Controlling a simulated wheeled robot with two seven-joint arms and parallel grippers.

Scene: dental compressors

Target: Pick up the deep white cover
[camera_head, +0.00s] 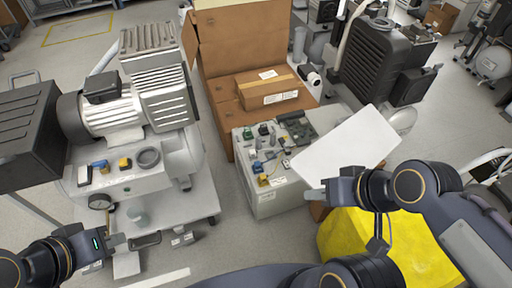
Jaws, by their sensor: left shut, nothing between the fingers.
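A white panel-like piece (345,146), which looks like the white cover, sits tilted at the centre right, beside the grey box of small parts. Its depth cannot be seen from here. My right gripper (316,194) is at the panel's lower left edge, in front of it in the picture. Whether it touches the panel or is open or shut cannot be told. My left gripper (148,241) is at the lower left, shut and empty, in front of the compressor cart and well apart from the panel.
A compressor (125,115) stands on a white cart (207,200) at the left. A grey box (262,203) carries several small fittings. An open cardboard box (240,45) stands behind it. A dark-finned machine (375,60) is at the back right. A yellow object (400,255) lies under my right arm.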

